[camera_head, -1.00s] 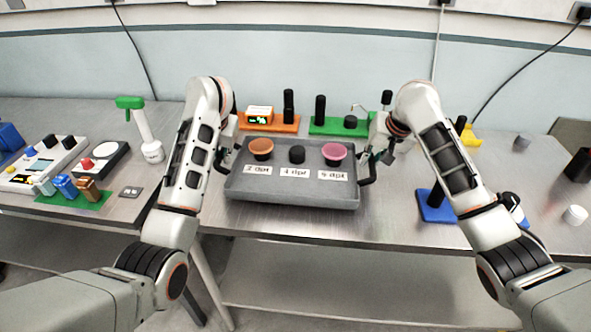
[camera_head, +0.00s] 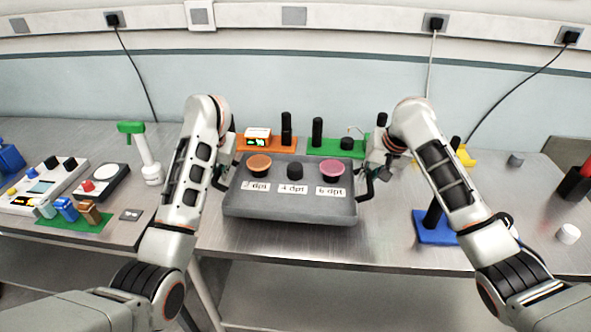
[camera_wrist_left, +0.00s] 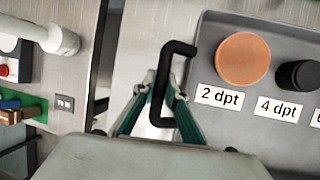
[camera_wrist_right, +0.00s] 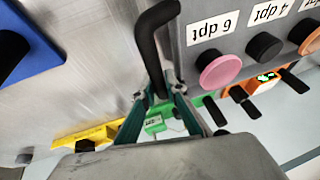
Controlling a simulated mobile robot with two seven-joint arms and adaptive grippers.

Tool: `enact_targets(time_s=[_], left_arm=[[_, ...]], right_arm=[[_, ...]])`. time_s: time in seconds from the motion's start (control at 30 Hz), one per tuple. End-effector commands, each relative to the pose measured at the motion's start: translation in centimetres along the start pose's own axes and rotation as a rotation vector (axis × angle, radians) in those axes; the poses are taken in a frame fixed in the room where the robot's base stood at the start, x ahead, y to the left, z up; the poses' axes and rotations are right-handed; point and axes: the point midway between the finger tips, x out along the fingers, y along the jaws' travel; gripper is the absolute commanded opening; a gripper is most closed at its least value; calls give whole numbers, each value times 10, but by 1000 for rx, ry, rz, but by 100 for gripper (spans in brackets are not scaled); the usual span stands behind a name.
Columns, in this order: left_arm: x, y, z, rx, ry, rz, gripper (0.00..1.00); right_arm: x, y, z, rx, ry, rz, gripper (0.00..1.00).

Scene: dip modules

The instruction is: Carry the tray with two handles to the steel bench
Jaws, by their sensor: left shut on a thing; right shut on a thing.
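A grey tray (camera_head: 290,212) is held level between my two arms over the steel bench (camera_head: 385,238). It carries an orange cup (camera_head: 259,165), a black knob (camera_head: 295,171) and a pink cup (camera_head: 331,169), above labels 2 dpt, 4 dpt and 6 dpt. My left gripper (camera_wrist_left: 160,102) is shut on the black left handle (camera_wrist_left: 186,48). My right gripper (camera_wrist_right: 163,92) is shut on the black right handle (camera_wrist_right: 146,28). I cannot tell whether the tray's underside touches the bench.
Behind the tray are an orange stand (camera_head: 266,144) and a green stand (camera_head: 325,150). A blue base (camera_head: 435,232) with a black post is to the right. A separate bench at left holds devices and a green-topped tool (camera_head: 131,127). Bare steel lies before the tray.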

Motion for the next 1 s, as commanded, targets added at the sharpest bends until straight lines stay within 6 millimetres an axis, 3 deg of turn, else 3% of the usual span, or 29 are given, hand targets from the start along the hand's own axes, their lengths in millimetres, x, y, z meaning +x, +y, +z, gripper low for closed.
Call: enact_targets(time_s=[0.27, 1.0], left_arm=[[-7, 0, -5, 0, -3, 1, 0], [-55, 2, -54, -1, 0, 3, 0]], right_arm=[[-7, -1, 6, 0, 1, -2, 0], [-55, 0, 53, 1, 2, -1, 0]])
